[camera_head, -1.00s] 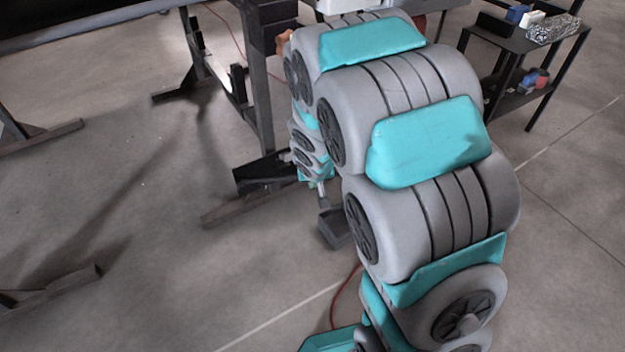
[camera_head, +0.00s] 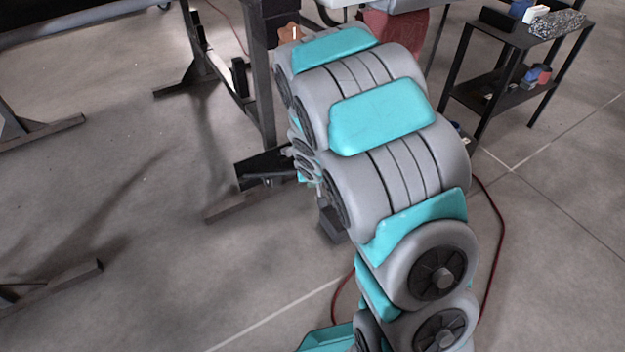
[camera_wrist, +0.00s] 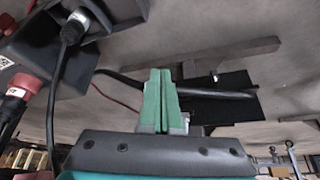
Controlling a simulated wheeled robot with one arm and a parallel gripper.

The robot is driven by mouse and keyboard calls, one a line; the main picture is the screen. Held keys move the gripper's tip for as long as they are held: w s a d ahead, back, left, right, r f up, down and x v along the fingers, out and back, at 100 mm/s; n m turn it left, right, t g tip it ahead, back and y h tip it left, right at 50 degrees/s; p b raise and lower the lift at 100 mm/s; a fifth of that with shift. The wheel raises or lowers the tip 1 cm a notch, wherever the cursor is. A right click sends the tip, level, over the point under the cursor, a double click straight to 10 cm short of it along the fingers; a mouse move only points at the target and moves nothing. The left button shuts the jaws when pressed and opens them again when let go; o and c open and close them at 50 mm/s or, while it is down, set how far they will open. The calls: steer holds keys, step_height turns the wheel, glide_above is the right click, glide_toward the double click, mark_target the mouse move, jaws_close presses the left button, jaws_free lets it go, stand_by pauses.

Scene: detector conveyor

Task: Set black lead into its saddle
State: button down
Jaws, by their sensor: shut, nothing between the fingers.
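In the wrist view, my gripper (camera_wrist: 159,78) has two green fingers pressed together, with nothing between them. A black lead (camera_wrist: 68,50) shows at the upper left, its plug end with a grey collar in a dark housing (camera_wrist: 115,12). It is apart from my fingers. Another black cable length (camera_wrist: 205,91) runs across behind the fingers; I cannot tell whether it is the same lead. I cannot make out the saddle for certain. In the head view my arm hides my gripper.
A red-ended lead (camera_wrist: 16,98) lies at the wrist view's left edge. In the head view, a dark metal stand (camera_head: 262,85) is beside my arm. A black shelf cart (camera_head: 500,92) with small items stands at the upper right.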

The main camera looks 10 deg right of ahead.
mark_target(285, 172)
steer(key=w+f, duration=0.3)
steer(key=w, duration=0.3)
steer(key=shift+d+f, duration=0.25)
steer(key=shift+d, duration=0.1)
steer(key=shift+r, duration=0.1)
